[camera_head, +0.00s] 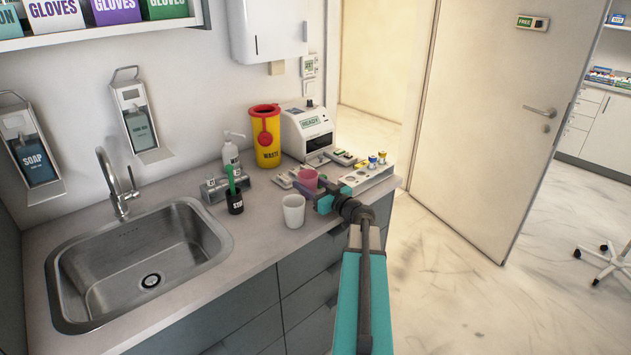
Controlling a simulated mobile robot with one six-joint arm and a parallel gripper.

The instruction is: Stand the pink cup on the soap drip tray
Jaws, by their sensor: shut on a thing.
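The pink cup (308,178) is upright at the right part of the counter, beside a white cup. My gripper (314,190) reaches it from the right and is shut on it. The fingers partly hide the cup, and I cannot tell whether its base touches the counter. The soap drip tray (46,194) is the small ledge below the wall dispenser marked SOAP (38,160), at the far left of the view beyond the sink. The tray looks empty.
A white cup (293,210) and a black pot with a green item (235,203) stand between the pink cup and the sink (130,270). A tap (115,185), second dispenser (140,125), pump bottle (231,153), yellow waste bin (266,140) and white rack (367,177) are nearby.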

